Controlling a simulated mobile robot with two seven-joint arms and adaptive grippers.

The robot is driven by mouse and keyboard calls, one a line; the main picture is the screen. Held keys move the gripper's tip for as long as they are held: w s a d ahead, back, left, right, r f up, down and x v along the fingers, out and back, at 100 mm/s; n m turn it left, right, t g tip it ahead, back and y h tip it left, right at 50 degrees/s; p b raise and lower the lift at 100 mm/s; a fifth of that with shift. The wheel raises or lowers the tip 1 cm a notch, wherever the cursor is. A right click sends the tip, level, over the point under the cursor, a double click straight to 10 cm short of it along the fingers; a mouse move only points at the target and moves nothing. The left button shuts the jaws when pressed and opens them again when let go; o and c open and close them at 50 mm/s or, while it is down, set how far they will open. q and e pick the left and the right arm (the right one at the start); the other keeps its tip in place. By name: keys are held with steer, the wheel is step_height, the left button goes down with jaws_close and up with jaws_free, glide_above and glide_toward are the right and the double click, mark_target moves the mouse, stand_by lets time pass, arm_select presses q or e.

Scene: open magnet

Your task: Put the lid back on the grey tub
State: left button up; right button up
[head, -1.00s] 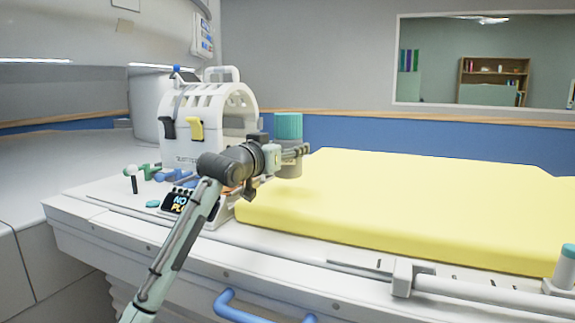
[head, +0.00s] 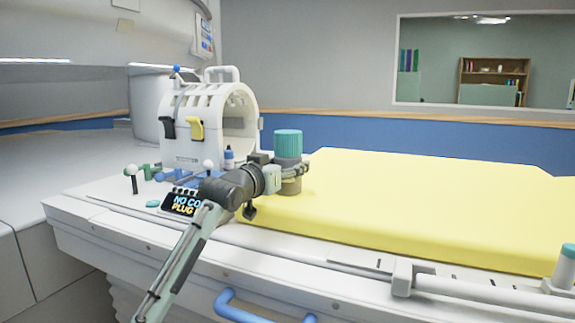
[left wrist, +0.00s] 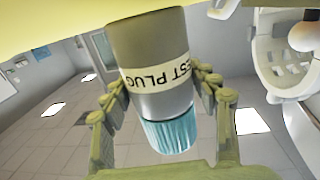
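The grey tub (head: 289,180) stands upright with the ribbed teal lid (head: 288,143) on its top end. In the left wrist view the tub (left wrist: 150,38) appears upside down with a "TEST PLUG" label, and the lid (left wrist: 170,135) is at its lower end. My left gripper (head: 276,178) is at the tub's left side. Its fingers (left wrist: 160,85) lie on both sides of the tub and look closed on it, below the lid. The tub's base is at the yellow mattress; I cannot tell whether it bears on it. My right gripper is not in view.
The yellow mattress (head: 420,200) is clear to the right. A white arched coil (head: 208,125) stands behind left. A teal-topped post (head: 565,262) is at the right edge.

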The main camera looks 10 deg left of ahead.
arm_select(q)
steer(key=shift+o, duration=1)
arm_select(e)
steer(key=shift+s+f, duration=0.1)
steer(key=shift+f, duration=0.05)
arm_select(q)
steer(key=shift+r, duration=0.15)
steer(key=shift+s+a, duration=0.1)
steer(key=shift+s, duration=0.2)
steer(key=v, duration=1.1)
steer(key=shift+s+b, duration=0.15)
steer(key=shift+b, duration=0.2)
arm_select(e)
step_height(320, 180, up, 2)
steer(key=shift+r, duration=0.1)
arm_select(q)
steer(key=shift+r, duration=0.1)
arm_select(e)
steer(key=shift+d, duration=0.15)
